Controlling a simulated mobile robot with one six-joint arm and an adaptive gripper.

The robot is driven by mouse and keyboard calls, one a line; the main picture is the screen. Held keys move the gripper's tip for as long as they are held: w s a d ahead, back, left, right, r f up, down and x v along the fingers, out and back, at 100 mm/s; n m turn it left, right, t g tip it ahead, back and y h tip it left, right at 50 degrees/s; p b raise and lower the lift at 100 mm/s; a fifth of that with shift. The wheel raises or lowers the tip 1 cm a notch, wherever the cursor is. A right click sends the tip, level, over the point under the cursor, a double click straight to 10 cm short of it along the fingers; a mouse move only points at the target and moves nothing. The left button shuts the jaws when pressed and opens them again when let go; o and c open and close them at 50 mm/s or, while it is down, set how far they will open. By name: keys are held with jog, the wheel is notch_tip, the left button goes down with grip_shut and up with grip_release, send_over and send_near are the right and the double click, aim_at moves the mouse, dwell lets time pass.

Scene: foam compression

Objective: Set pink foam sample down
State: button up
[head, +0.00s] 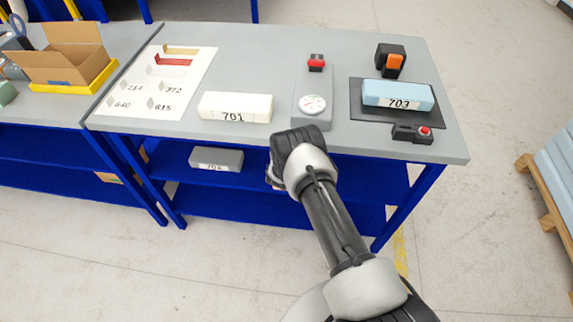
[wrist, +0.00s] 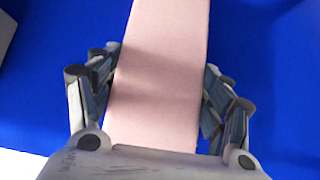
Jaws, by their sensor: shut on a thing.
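The pink foam sample (wrist: 165,35) is a long pale block running up through the middle of the wrist view. My gripper (wrist: 160,75) is shut on it, with a finger against each long side. Blue shelf surface (wrist: 262,90) lies behind the block; I cannot tell whether the block touches it. In the head view my gripper (head: 272,178) is mostly hidden behind my wrist, at the front of the bench below the top's edge. The pink sample does not show in the head view.
The grey bench top (head: 340,145) carries white block 701 (head: 235,106), a gauge device (head: 312,104) and blue block 703 (head: 398,94). Grey block 704 (head: 216,158) lies on the lower blue shelf, left of my gripper. A pallet (head: 545,195) stands at right.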

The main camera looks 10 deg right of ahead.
jog(key=shift+f, duration=0.25)
jog(key=o, duration=1)
jog(key=v, duration=1.2)
